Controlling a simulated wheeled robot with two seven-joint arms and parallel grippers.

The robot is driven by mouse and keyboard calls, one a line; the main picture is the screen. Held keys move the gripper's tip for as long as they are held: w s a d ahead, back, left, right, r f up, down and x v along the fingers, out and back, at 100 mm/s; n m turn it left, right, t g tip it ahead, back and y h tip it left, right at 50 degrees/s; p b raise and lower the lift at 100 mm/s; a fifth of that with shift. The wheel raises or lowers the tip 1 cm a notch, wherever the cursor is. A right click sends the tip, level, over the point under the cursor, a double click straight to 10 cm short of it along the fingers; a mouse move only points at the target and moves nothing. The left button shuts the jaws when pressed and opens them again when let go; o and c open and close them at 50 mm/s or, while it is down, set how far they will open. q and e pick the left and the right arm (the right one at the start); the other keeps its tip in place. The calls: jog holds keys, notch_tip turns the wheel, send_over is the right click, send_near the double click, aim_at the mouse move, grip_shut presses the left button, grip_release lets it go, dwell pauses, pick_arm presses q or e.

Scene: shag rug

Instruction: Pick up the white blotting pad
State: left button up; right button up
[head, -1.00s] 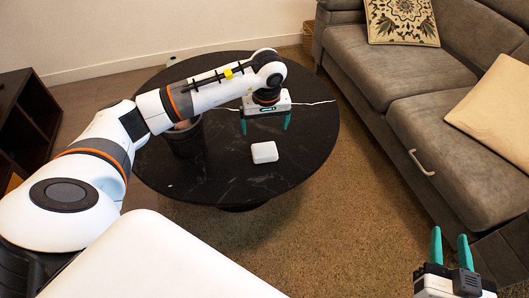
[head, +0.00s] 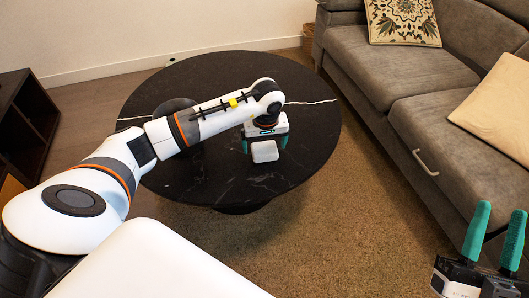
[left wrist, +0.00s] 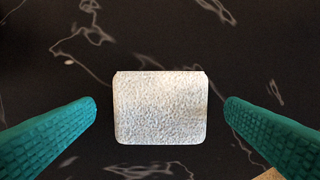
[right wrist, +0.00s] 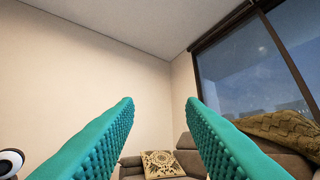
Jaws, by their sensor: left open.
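The white blotting pad (head: 264,152) lies on the round black marbled table (head: 215,185). In the left wrist view the pad (left wrist: 160,107) is a rounded white block with a speckled top, centred between my green fingers. My left gripper (head: 265,145) is open just behind and above the pad in the head view; its fingers (left wrist: 160,115) stand apart on both sides without touching it. My right gripper (head: 495,235) is open and empty at the lower right, away from the table; its fingers also show in the right wrist view (right wrist: 160,105).
A dark round object (head: 175,107) stands on the table, partly behind my left arm. A white cable (head: 310,102) crosses the tabletop. A grey sofa (head: 400,75) with cushions stands to the right, and a dark shelf (head: 25,125) to the left. The table's front is clear.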

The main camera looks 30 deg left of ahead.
aim_at(265, 148)
pick_arm(q)
jog(key=shift+f, duration=0.35)
pick_arm(e)
jog(key=shift+s+r+t, duration=0.35)
jog(key=shift+r+t, duration=0.05)
pick_arm(q)
jog(key=shift+c, duration=0.5)
jog(key=c, duration=1)
pick_arm(e)
jog(key=shift+r, duration=0.15)
pick_arm(q)
jog(key=shift+o, duration=0.2)
jog(key=shift+r, duration=0.15)
jog(key=shift+r, duration=0.2)
notch_tip(265, 148, up, 9)
jog(key=p, duration=0.3)
jog(key=shift+r, duration=0.2)
pick_arm(e)
jog(key=w+f+g+h, duration=0.2)
jog(key=w+f+g, duration=0.1)
jog(key=f+g, duration=0.5)
jog(key=shift+w+d+f+h, duration=0.3)
jog(key=shift+d+f, duration=0.05)
jog(key=shift+f, duration=0.85)
